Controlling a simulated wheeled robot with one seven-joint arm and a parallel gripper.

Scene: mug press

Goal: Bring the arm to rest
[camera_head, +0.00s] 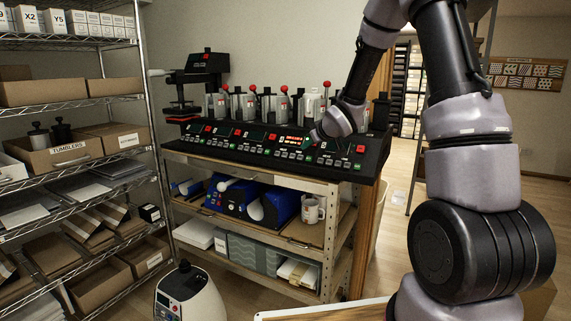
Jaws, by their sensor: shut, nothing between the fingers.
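My arm comes in from the right edge, large in the foreground, and bends down toward the workbench. My gripper (314,137) is at its far end, shut and empty. It is low over the sloped black control panel (230,146) of the mug press, near the panel's lit buttons and displays. The fingers are small in the picture, and I cannot tell whether they touch the panel. Several press stations (262,105) with red-topped levers stand in a row behind the panel. A white printed mug (311,212) stands on the bench's shelf below.
A wire shelf rack (152,118) with cardboard boxes lines the left side. A black heat press (196,82) stands at the bench's left end. Blue machines (232,197) sit on the bench's shelf. A white-and-black machine (190,292) stands in front. Open floor (395,262) shows right of the bench.

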